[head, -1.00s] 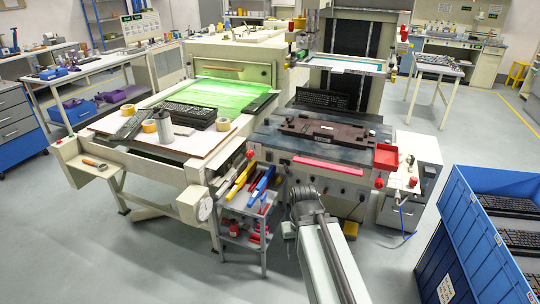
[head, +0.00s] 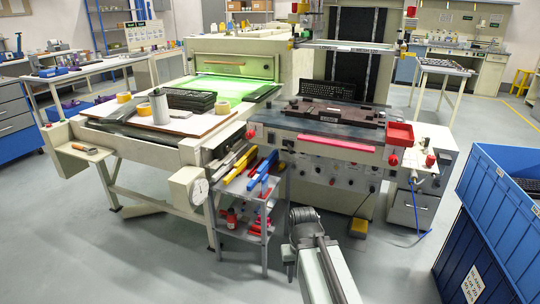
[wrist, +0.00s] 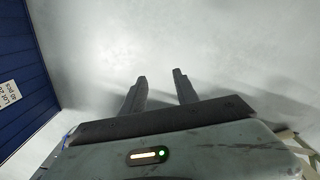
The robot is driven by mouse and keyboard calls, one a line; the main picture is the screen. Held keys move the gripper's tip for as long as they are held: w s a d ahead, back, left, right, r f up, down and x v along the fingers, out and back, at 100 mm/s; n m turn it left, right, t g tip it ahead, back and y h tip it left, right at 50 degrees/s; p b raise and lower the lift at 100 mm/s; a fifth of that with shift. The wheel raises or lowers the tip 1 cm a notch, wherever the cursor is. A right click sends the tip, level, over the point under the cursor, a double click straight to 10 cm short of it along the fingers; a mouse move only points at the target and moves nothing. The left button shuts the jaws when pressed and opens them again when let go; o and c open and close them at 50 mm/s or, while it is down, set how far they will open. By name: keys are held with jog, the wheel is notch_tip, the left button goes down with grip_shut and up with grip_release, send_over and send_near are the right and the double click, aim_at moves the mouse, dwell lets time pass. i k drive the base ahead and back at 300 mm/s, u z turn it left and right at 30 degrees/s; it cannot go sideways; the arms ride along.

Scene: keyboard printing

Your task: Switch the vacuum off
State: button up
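The printing machine (head: 330,168) stands ahead, with a cream front panel (head: 325,172) below its dark bed. The panel carries several small dark knobs or switches, a red strip (head: 335,142) above them and red round buttons at its ends. I cannot tell which control is the vacuum switch or how it is set. My arm reaches forward below the panel in the head view, apart from it; the fingers are not clear there. In the wrist view my gripper (wrist: 160,76) has its two fingers apart with nothing between them, above bare grey floor.
A tool trolley (head: 245,215) stands left of my arm, close to the machine. A blue crate (head: 500,215) stands at the right, its wall also showing in the wrist view (wrist: 25,80). Floor between is clear.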

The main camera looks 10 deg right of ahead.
aim_at(270, 136)
jog(key=u, duration=0.3)
jog(key=i, duration=1.55)
jog(key=u, duration=3.85)
jog(key=k, duration=0.1)
jog(key=z, duration=0.55)
jog(key=i, duration=0.1)
jog(key=z, duration=0.15)
